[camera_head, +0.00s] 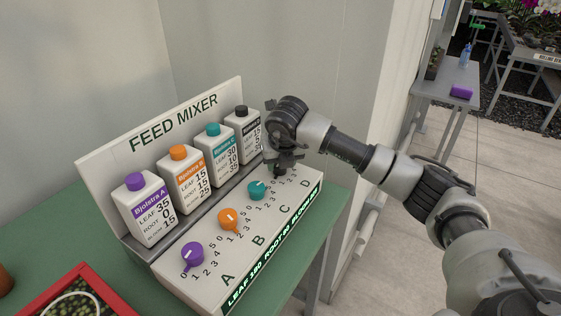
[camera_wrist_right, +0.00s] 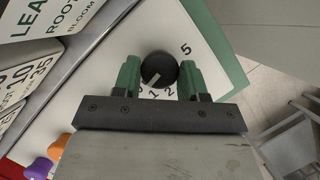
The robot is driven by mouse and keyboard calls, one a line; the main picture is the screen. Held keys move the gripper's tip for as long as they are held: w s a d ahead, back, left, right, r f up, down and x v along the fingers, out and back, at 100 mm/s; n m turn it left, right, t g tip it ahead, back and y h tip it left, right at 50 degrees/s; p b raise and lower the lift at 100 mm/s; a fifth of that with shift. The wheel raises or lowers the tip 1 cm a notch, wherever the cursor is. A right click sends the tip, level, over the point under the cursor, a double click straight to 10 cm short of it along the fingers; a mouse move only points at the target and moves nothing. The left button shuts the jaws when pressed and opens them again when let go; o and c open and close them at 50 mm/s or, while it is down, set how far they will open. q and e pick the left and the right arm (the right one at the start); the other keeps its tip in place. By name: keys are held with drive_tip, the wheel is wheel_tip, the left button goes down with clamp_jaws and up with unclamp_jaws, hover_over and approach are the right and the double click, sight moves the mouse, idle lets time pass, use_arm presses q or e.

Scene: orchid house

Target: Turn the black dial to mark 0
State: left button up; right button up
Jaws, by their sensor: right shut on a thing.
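The black dial (camera_wrist_right: 160,67) shows in the right wrist view on the sloped white panel of the feed mixer (camera_head: 168,262). Its white pointer line points to the lower left, toward the gap between marks 0 and 1; the 0 is partly hidden by my gripper. My right gripper (camera_wrist_right: 159,74) is shut on the dial, with one green finger pad on each side of it. In the head view my right gripper (camera_head: 281,168) is over the far end of the dial row, at column D, and hides the dial. My left gripper is not in view.
Purple (camera_head: 192,255), orange (camera_head: 228,218) and teal (camera_head: 257,190) dials line the panel. Several bottles, one the purple-capped bottle (camera_head: 146,208), stand behind them, close to my right gripper. A red tray (camera_head: 38,302) lies at lower left on the green table (camera_head: 65,225).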

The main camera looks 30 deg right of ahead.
idle(0.4)
drive_tip(key=o, duration=0.9)
drive_tip(key=v, duration=1.1)
